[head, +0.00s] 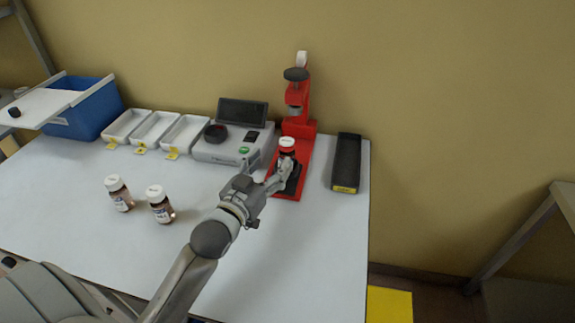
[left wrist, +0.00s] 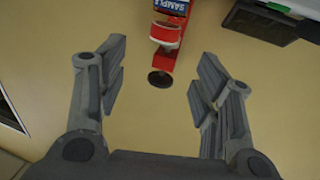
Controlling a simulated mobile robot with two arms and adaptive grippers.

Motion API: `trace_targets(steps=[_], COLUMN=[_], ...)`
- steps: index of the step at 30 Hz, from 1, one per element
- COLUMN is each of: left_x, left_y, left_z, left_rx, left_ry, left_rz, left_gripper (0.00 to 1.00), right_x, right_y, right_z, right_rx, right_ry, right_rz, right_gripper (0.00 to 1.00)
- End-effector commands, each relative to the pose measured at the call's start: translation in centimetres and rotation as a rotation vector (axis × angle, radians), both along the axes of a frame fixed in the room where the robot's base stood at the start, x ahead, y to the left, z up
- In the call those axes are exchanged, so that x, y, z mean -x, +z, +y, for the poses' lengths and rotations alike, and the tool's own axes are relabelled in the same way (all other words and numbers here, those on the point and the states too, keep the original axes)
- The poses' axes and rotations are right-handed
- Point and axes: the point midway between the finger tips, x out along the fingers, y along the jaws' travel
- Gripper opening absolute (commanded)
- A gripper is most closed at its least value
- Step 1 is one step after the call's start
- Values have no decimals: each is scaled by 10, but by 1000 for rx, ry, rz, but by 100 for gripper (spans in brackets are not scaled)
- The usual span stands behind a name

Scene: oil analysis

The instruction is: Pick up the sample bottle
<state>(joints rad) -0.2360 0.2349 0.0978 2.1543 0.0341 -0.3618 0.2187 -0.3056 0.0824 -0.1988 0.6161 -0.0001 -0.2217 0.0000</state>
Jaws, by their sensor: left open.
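A sample bottle (head: 287,144) with a white cap and dark reddish body stands at the red press (head: 303,128); its lower part is hidden behind my fingers. My left gripper (head: 280,174) is open, just in front of this bottle. Two more white-capped bottles, one on the left (head: 119,194) and one nearer (head: 160,205), stand on the table. In the left wrist view my left gripper's fingers (left wrist: 160,85) are spread with nothing between them, and a blue label reading SAMPLE (left wrist: 172,5) is cut off at the top edge. My right gripper is not in view.
A grey instrument (head: 232,152) with a dark screen is left of the press; a black box (head: 346,162) is on its right. White trays (head: 155,129) and a blue bin (head: 90,110) stand at back left. The table's front right (head: 315,250) is clear.

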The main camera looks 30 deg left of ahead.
Motion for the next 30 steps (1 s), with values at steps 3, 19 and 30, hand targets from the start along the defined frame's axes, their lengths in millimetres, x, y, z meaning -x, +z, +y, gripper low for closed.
trace_targets(steps=[3,19,30], left_x=[-4,-58,-99], left_y=[-6,-4,-3], left_z=[0,2,8], left_rx=[0,0,0], left_ry=[0,0,0], left_rz=[-1,0,-1], left_gripper=[59,59,59], right_x=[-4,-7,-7], right_y=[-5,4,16], right_z=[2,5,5], right_rx=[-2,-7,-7], right_ry=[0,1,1], right_rz=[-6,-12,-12], right_gripper=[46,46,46])
